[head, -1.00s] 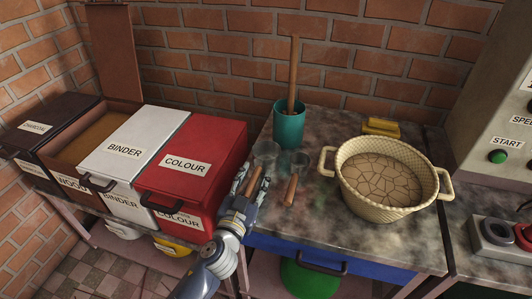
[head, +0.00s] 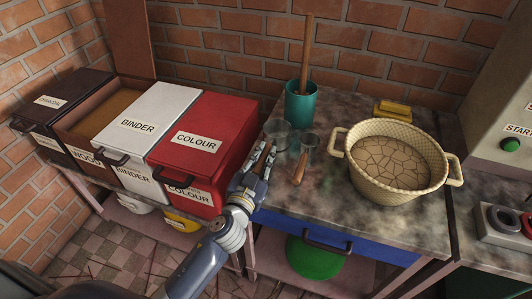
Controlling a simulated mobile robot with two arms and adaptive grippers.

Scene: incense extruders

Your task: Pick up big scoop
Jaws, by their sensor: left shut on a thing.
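The big scoop (head: 278,133) has a clear, wide cup and a brown handle, and lies on the stone-topped table. My left gripper (head: 262,160) comes in from below and is shut on its handle, whose brown part shows between the fingers. I cannot tell whether the scoop is lifted off the table. A smaller scoop (head: 299,168) with a brown handle lies just to the right, apart from my gripper. My right gripper is not in view.
A teal pot (head: 299,104) holding a wooden stick stands behind the scoops. A woven basket (head: 375,188) stands to the right, with a yellow block (head: 393,108) behind it. The red colour bin (head: 219,125) is close on the left.

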